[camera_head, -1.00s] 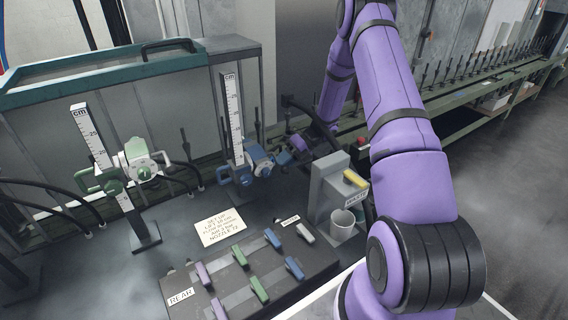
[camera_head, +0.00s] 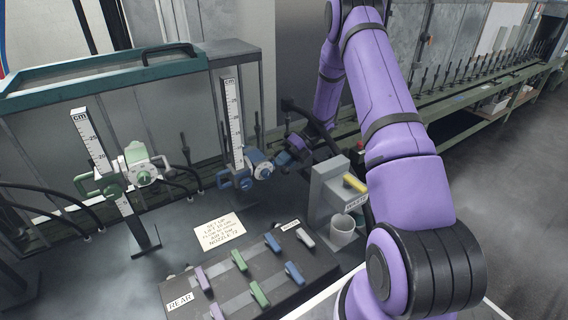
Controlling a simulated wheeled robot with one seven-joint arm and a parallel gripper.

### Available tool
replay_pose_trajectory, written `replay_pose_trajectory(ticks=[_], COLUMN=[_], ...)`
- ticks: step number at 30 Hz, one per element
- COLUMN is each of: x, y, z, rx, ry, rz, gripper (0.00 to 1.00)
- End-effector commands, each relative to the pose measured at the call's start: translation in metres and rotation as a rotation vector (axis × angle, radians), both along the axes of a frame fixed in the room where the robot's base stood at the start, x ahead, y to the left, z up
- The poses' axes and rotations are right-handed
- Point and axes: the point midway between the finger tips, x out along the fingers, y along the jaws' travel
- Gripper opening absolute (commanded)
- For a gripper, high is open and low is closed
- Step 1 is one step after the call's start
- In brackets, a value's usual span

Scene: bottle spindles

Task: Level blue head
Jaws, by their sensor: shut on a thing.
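The blue head (camera_head: 242,178) is on an upright post with a white centimetre scale (camera_head: 233,120), at the middle left. It has a blue handle on its left and a round pale dial on its right. Its right side sits slightly higher than its left. My gripper (camera_head: 287,155) is at the right end of the head, shut on what looks like the head's blue right-hand part (camera_head: 283,159). The fingertips are small and partly hidden by dark parts, so the exact contact is unclear.
A green head (camera_head: 113,182) stands on a second scaled post at left. A valve panel (camera_head: 178,291) with purple, green, blue and grey levers lies in front, below a paper note (camera_head: 219,232). A grey stand with a cup (camera_head: 342,230) is right of the panel.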

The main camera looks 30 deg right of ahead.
Motion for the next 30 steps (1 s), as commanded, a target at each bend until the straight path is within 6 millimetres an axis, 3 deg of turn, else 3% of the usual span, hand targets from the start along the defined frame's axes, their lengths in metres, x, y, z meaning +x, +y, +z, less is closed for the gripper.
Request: replay_pose_trajectory(ticks=[5,6,9,20,30], x=[-0.006,-0.006,-0.005,-0.002,-0.003], y=[-0.001,-0.001,-0.001,-0.004,-0.052], z=[-0.002,-0.002,-0.002,0.002,0.033], rx=[0.003,0.003,0.002,0.0,-0.001], ry=[0.012,0.011,0.01,0.002,0.002], rz=[0.005,0.004,0.004,0.002,0.002], gripper=[0.0,0.32,0.52,0.52,0.52])
